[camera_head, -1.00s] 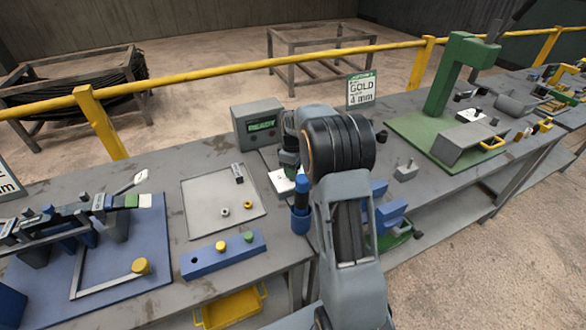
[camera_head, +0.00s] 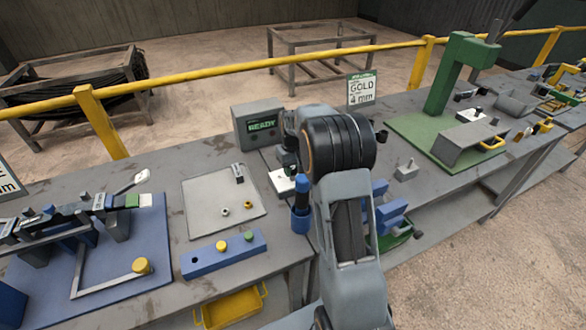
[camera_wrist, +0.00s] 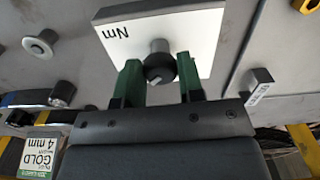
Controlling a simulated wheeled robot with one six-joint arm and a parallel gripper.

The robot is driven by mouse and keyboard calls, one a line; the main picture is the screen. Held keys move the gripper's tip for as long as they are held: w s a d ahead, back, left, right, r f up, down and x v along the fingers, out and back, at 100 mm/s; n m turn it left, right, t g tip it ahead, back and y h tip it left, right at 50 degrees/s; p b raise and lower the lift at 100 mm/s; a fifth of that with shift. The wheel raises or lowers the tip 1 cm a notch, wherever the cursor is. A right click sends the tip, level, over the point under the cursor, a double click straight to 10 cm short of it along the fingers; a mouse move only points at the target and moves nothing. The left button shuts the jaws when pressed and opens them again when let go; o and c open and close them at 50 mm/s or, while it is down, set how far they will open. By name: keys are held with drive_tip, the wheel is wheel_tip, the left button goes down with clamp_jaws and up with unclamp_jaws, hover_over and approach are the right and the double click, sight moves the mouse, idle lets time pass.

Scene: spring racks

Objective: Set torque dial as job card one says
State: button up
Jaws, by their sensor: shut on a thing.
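The torque dial has a white plate marked Nm (camera_wrist: 115,34) and a dark round knob (camera_wrist: 160,69) on it in the wrist view. My gripper (camera_wrist: 158,78) has its two green fingers shut on the knob, one on each side. In the head view the dial plate (camera_head: 280,181) shows only in part beside my arm, and my gripper is mostly hidden. A card (camera_head: 361,89) at the back of the bench reads GOLD and 4 mm. It also shows in the wrist view (camera_wrist: 36,158). I cannot read the dial setting.
A grey box (camera_head: 258,126) with a READY display stands behind the dial. A blue holder with a blue-handled tool (camera_head: 301,205) is close in front. A pale tray (camera_head: 205,205) with small parts lies left. A green press (camera_head: 443,85) stands right.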

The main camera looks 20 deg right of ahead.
sight(293, 169)
drive_tip(key=shift+r, duration=0.1)
idle(0.5)
drive_tip(key=o, duration=0.9)
wheel_tip(293, 169, up, 14)
drive_tip(key=shift+f, duration=0.1)
idle(0.5)
